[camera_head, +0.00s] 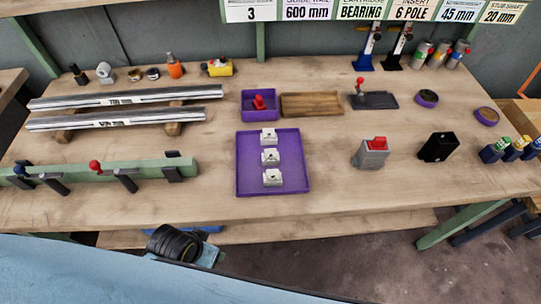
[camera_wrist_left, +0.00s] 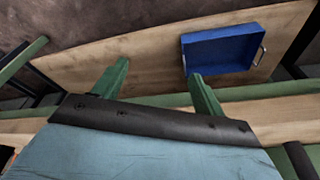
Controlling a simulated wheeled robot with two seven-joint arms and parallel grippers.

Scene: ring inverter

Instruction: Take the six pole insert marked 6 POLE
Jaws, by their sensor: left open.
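A sign card reading INSERT 6 POLE (camera_head: 411,11) hangs at the top of the head view. No marking is legible on any part on the bench, so I cannot tell which one is the six pole insert. Three small white blocks (camera_head: 270,157) stand in a column on a purple tray (camera_head: 247,182). A grey block with a red top (camera_head: 372,153) and a black block (camera_head: 438,147) stand to their right. My left gripper (camera_wrist_left: 160,70) is open and empty in the left wrist view, its two green fingers apart. My right gripper is not in view.
Metal rails (camera_head: 125,109) and a green bar with clamps (camera_head: 105,172) fill the bench's left side. A purple bin holding a red piece (camera_head: 259,102) stands behind the tray. A blue bin (camera_wrist_left: 222,50) sits on a lower wooden surface. The bench front right of the tray is clear.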

